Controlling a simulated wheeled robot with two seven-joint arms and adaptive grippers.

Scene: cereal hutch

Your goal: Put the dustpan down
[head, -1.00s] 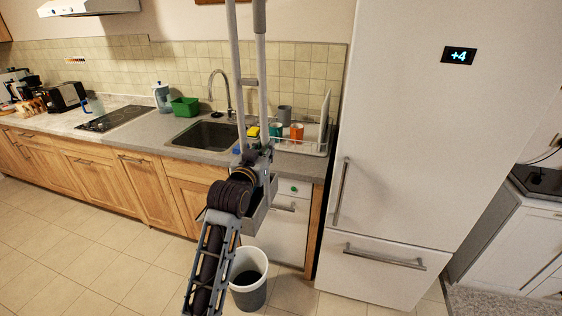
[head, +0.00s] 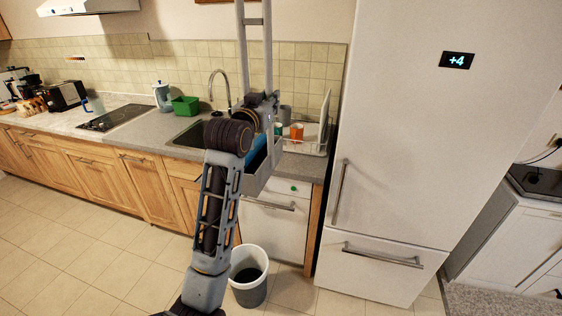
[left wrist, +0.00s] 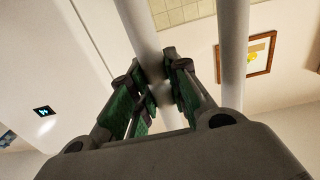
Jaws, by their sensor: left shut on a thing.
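The dustpan has two long pale poles (head: 267,55) joined by a crossbar, with a grey pan (head: 262,176) and some blue at the bottom. It hangs in front of the counter, above the floor. My left gripper (left wrist: 160,84), with green pads, is shut on one pole (left wrist: 146,40) in the left wrist view; a second pole (left wrist: 233,50) stands to its right. My right gripper is in neither view.
A white and grey bin (head: 249,288) stands on the tiled floor below the pan. The counter (head: 150,133) with a sink (head: 188,133) and dish rack (head: 312,149) is behind. A tall white fridge (head: 420,130) stands right. Open floor (head: 90,250) lies left.

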